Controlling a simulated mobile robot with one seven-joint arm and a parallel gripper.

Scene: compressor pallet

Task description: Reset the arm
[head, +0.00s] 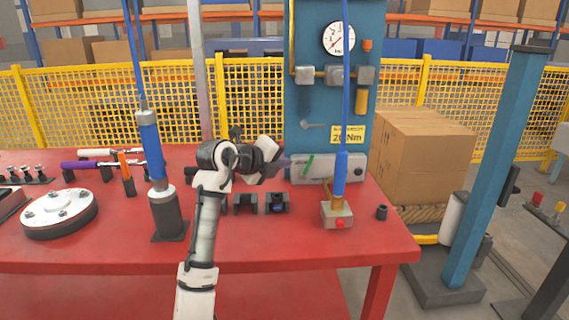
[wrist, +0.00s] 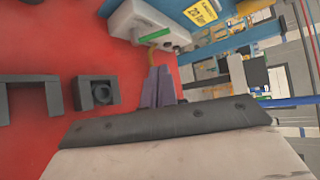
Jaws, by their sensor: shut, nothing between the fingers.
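My arm reaches up over the red table (head: 110,246) in the head view, bent at the elbow. My gripper (head: 284,162) points right, above the table and close in front of the grey box at the foot of the blue panel. In the wrist view my gripper (wrist: 160,72) shows its purple-grey fingers close together, with nothing held between them. The red table surface (wrist: 55,35) shows to the left of the fingers.
A grey box (head: 328,168) with a green strip stands behind my gripper. Dark blocks (head: 276,202) lie below it. Blue tools stand left (head: 152,150) and right (head: 341,175). A round white-topped disc (head: 58,209) is at left. A cardboard box (head: 420,155) stands beyond the table.

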